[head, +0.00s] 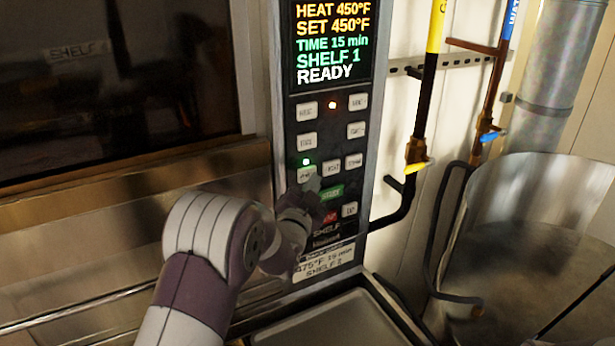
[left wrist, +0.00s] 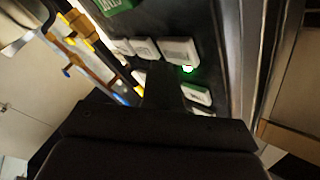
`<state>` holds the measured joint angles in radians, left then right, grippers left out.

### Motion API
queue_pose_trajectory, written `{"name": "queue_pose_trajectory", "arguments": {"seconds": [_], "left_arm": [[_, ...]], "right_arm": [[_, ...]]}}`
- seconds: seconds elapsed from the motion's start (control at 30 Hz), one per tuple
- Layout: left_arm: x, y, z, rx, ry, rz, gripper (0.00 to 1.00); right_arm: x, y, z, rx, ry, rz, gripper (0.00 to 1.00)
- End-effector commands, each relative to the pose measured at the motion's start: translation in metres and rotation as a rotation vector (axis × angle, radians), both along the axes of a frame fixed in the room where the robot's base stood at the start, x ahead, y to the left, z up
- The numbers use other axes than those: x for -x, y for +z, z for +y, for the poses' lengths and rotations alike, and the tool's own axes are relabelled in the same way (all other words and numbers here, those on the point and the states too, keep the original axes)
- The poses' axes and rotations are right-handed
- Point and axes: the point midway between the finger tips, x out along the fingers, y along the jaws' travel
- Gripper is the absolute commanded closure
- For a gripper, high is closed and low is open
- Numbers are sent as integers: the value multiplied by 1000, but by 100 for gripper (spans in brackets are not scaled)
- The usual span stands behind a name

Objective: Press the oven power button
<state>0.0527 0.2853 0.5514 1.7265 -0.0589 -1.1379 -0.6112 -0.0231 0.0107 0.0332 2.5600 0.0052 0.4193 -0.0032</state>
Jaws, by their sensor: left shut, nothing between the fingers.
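In the left wrist view, my shut fingers (left wrist: 163,84) reach in among the white buttons, beside the lit green light (left wrist: 187,69) and a button (left wrist: 195,95). I cannot tell whether they touch. My right gripper is out of view.
The display (head: 332,45) reads HEAT 450°F, SET 450°F, TIME 15 min, SHELF 1, READY. A green button (head: 331,193) and a red button (head: 329,217) lie close to the gripper. Pipes (head: 424,110) and a large metal kettle (head: 530,210) stand to the right.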

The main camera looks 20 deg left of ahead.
Motion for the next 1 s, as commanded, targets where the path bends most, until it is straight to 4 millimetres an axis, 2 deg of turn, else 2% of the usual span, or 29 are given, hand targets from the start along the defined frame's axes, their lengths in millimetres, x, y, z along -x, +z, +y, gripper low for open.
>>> {"name": "queue_pose_trajectory", "arguments": {"seconds": [0.13,1.0], "left_arm": [[-4,-2,5,0,2,-1,100],[-8,-1,8,1,0,1,100]], "right_arm": [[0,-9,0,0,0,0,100],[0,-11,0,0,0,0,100]]}}
